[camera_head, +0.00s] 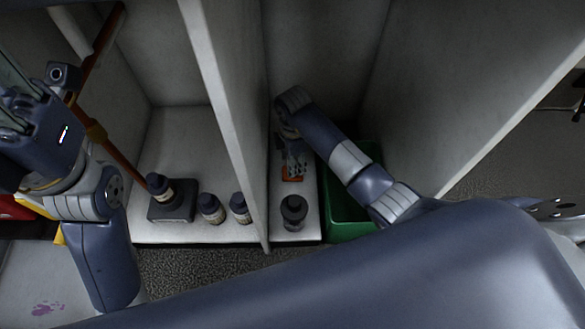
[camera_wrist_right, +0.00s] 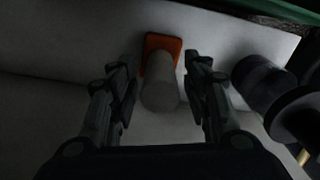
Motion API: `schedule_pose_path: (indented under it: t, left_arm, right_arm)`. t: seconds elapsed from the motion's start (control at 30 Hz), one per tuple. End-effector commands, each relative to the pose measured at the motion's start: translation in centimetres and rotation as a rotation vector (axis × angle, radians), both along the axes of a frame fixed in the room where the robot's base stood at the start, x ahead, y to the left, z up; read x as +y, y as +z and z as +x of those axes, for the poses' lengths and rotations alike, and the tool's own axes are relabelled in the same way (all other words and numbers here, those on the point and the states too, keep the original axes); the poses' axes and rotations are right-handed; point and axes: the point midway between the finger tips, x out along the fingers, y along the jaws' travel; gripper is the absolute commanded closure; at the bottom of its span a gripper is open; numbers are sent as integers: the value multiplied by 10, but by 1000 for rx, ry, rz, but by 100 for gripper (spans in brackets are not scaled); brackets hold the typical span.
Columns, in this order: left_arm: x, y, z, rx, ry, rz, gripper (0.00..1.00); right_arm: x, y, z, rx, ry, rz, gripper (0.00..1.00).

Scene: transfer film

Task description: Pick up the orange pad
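The orange pad (camera_wrist_right: 163,43) lies on the pale surface in the right wrist view, with a pale grey cylinder (camera_wrist_right: 160,92) in front of it, covering part of it. Whether the cylinder stands on the pad I cannot tell. My right gripper (camera_wrist_right: 162,78) is open, with one finger on each side of the cylinder and visible gaps between. In the head view the orange pad (camera_head: 293,173) shows in the narrow shelf bay, partly hidden by my right gripper (camera_head: 295,152). My left gripper (camera_head: 14,108) is at the far left edge; its fingers are unclear.
A dark bottle (camera_head: 293,211) stands at the front of the same bay; dark round objects (camera_wrist_right: 262,84) show at right in the wrist view. A green bin (camera_head: 345,215) adjoins the bay. A white partition (camera_head: 228,120) separates it from several bottles, one on a dark base (camera_head: 172,206).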

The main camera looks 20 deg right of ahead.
Motion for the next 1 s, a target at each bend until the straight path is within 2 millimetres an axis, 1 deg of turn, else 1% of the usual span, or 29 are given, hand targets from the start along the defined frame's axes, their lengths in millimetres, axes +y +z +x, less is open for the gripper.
schedule_pose_path:
  t: [0.03,0.13,0.47,0.67,0.8,1.0]
  left_arm:
    - [0,0,0,0,0,0,68]
    - [0,0,0,0,0,0,68]
    - [0,0,0,0,-1,0,68]
    - [1,5,-2,-6,-2,-5,68]
    - [1,-6,7,57,-2,-1,68]
    - [3,-13,9,118,-6,-8,68]
  right_arm:
    - [0,0,0,0,0,0,74]
    - [0,0,0,0,0,0,97]
    - [0,1,0,0,0,0,97]
    - [0,12,0,0,1,0,97]
    - [0,30,1,-2,1,1,97]
    - [0,64,1,-2,1,0,97]
